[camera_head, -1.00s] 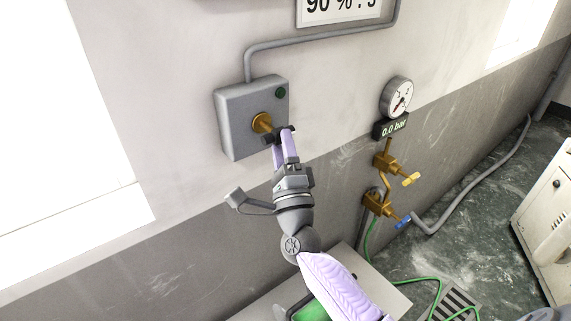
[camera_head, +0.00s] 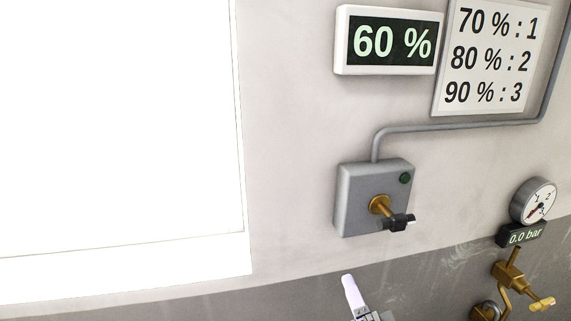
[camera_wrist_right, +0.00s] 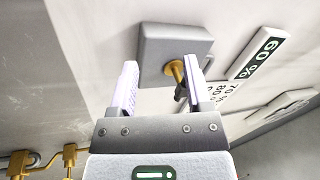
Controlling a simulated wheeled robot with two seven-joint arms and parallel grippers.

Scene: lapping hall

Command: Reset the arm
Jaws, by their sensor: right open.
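My right gripper (camera_head: 354,296) shows at the bottom edge of the head view, below the grey wall box (camera_head: 352,200) and apart from it. In the right wrist view my right gripper (camera_wrist_right: 162,80) is open, its two pale lilac fingers apart with nothing held between them. In the wrist view the brass stem (camera_wrist_right: 174,70) lies beyond the fingers. Most of the right arm is out of the head view. My left gripper is not in view.
A display (camera_head: 388,41) reads 60 %. A sign (camera_head: 492,58) lists 70 % : 1, 80 % : 2, 90 % : 3. A round gauge (camera_head: 535,201) sits above a 0.0 bar readout (camera_head: 524,235) and brass valve (camera_head: 512,272). A bright window (camera_head: 115,130) fills the left.

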